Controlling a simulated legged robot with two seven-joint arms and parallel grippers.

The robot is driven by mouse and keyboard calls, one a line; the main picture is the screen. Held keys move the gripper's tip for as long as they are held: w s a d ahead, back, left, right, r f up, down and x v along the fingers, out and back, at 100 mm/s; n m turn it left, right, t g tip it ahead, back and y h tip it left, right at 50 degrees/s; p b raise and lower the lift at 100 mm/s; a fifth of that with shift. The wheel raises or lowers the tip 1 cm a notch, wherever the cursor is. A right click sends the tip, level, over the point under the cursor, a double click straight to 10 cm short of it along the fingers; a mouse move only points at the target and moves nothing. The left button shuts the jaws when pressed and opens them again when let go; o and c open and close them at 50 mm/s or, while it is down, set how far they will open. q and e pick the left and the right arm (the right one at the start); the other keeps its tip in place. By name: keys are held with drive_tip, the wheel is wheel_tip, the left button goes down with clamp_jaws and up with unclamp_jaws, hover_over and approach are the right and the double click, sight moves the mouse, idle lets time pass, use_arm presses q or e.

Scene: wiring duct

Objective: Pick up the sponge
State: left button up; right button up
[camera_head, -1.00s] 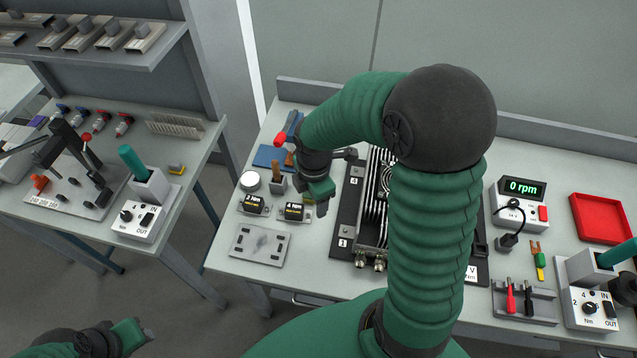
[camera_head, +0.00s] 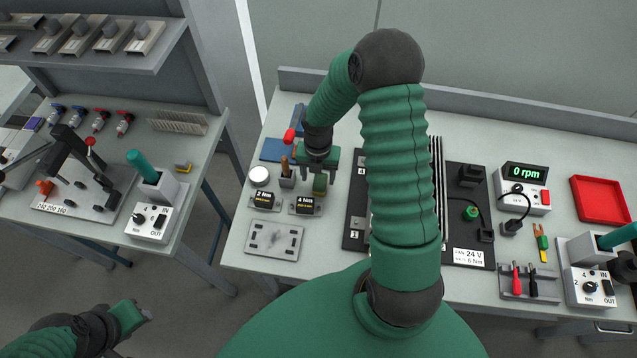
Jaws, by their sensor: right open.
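A small block with a green top and a yellowish lower part, which I take to be the sponge (camera_head: 319,186), sits on the right-hand bench just behind the 4 Nm box. My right gripper (camera_head: 319,167) is open directly above or behind it in the picture, with its green fingers spread to either side. Whether the fingers touch the block I cannot tell. My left gripper (camera_head: 137,312) is low at the left, away from both benches, and its jaw opening is not clear.
The 4 Nm box (camera_head: 306,206) and 2 Nm box (camera_head: 263,201) stand in front. A small holder with a brown handle (camera_head: 286,178) is close at left, beside a white round lid (camera_head: 259,174). A black-based duct unit (camera_head: 354,205) stands at right. A grey plate (camera_head: 274,240) lies in front.

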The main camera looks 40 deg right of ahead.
sight(320, 180)
drive_tip(key=f, duration=0.2)
drive_tip(key=d+f, duration=0.1)
drive_tip(key=f, duration=0.1)
drive_tip(key=shift+p, duration=0.35)
drive_tip(key=shift+w+d+f, duration=0.1)
drive_tip(key=shift+d+f, duration=0.05)
drive_tip(key=shift+f, duration=0.15)
clamp_jaws()
drive_tip(key=shift+r, duration=0.1)
wheel_tip(320, 180, up, 18)
drive_tip(key=shift+b, duration=0.35)
